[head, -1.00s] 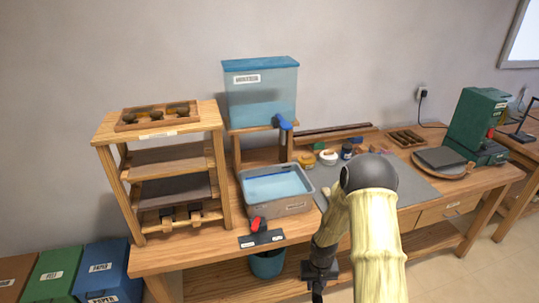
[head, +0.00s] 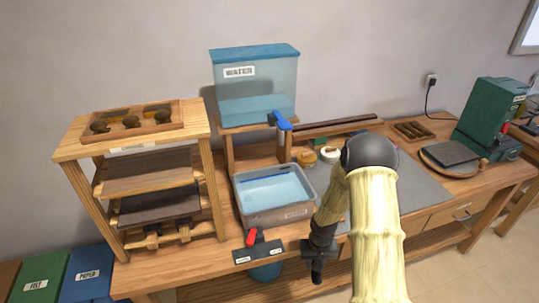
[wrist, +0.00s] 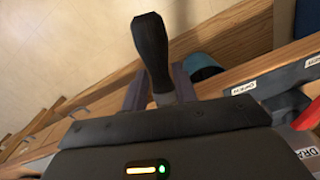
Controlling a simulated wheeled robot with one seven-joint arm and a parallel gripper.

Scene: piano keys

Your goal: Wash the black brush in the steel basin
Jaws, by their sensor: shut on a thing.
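The steel basin (head: 291,216) stands on the bench in the head view, holding blue water. My gripper (wrist: 160,84) is shut on the black brush (wrist: 151,45), whose dark tapered end shows between the fingers in the wrist view. A grey part of the brush shows near the palm; its bristles cannot be made out. In the head view my gripper (head: 318,252) is in front of the basin's right side, outside it, near the bench's front edge.
A water tank (head: 255,90) with a blue tap (head: 280,121) stands behind the basin. A red drain lever (head: 252,237) is in front of it. A wooden rack (head: 150,170) stands left. A grey mat (head: 420,190) lies right. Bins stand on the floor at left.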

